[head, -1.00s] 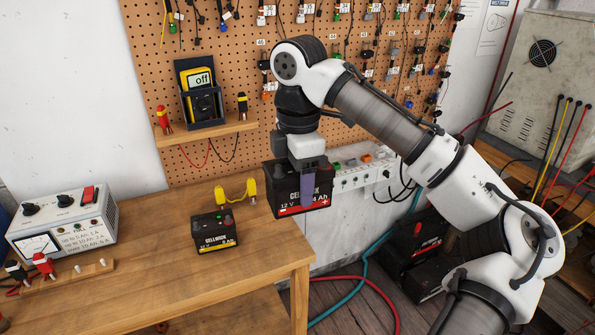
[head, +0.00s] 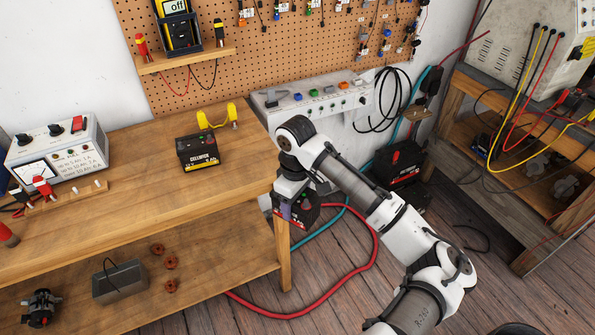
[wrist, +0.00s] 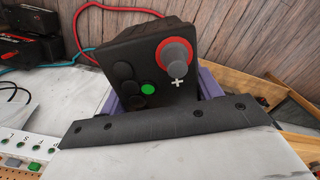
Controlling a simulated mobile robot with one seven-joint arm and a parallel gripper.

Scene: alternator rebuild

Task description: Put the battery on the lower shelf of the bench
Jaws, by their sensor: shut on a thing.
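My gripper (head: 304,207) is shut on a black and red battery (head: 287,212) and holds it in the air beside the bench's right end, close to the front leg and around the height of the bench top's edge. In the wrist view, the battery's dark top (wrist: 132,60) shows a red-ringed terminal and a green dot between the purple fingers (wrist: 160,100). The lower shelf (head: 215,262) of the bench lies below and to the left of it. The battery's underside is hidden.
A smaller battery (head: 198,153) and a grey meter box (head: 62,150) stand on the bench top (head: 120,200). The shelf's left part holds a grey box (head: 120,282), small brown parts (head: 171,262) and a dark motor-like part (head: 41,307). Its right part is clear. A red hose (head: 372,250) crosses the floor.

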